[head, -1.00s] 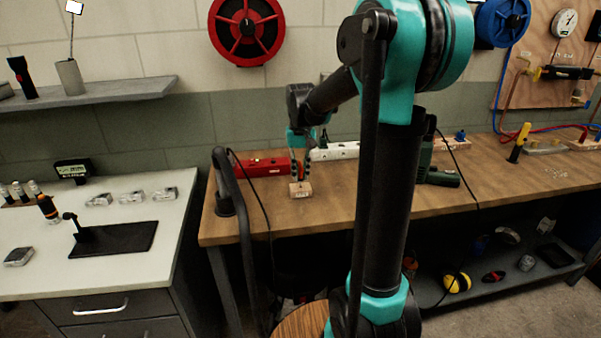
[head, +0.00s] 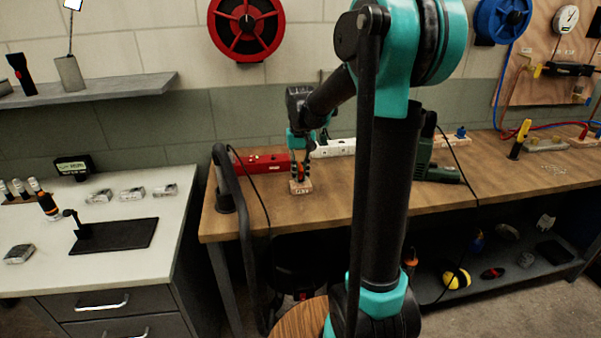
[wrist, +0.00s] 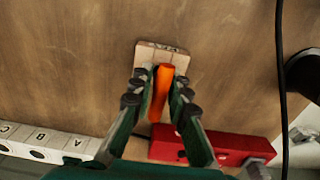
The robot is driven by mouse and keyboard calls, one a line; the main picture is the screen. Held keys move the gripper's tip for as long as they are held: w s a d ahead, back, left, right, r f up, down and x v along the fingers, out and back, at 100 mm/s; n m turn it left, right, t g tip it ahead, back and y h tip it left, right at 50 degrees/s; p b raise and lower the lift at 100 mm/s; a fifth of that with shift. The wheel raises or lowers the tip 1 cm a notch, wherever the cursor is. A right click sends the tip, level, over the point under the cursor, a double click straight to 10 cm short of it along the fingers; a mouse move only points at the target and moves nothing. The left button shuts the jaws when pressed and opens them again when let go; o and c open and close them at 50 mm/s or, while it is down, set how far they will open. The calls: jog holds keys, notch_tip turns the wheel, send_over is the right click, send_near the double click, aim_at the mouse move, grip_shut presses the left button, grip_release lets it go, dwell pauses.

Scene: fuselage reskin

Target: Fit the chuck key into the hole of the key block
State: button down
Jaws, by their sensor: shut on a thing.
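The key block (head: 301,186) is a small light wooden block on the wooden workbench near its front left. It also shows in the wrist view (wrist: 163,50), with dark lettering along one edge. My gripper (head: 300,170) is directly above the block, pointing down. In the wrist view, my gripper (wrist: 160,95) is shut around an orange-handled piece, which I take as the chuck key (wrist: 160,90). The key's end overlaps the block in that view. Its tip and the hole are hidden, so I cannot tell whether the key is in the hole.
A red block (wrist: 225,146) and a white lettered strip (wrist: 40,140) lie close behind my gripper. A black cable (head: 258,185) runs over the bench at left. A green tool (head: 440,172) lies to the right. The bench front (head: 340,205) is clear.

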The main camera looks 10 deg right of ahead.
jog(key=shift+f, duration=0.4)
jog(key=c, duration=1.4)
grip_release()
jog(key=shift+r, duration=2.5)
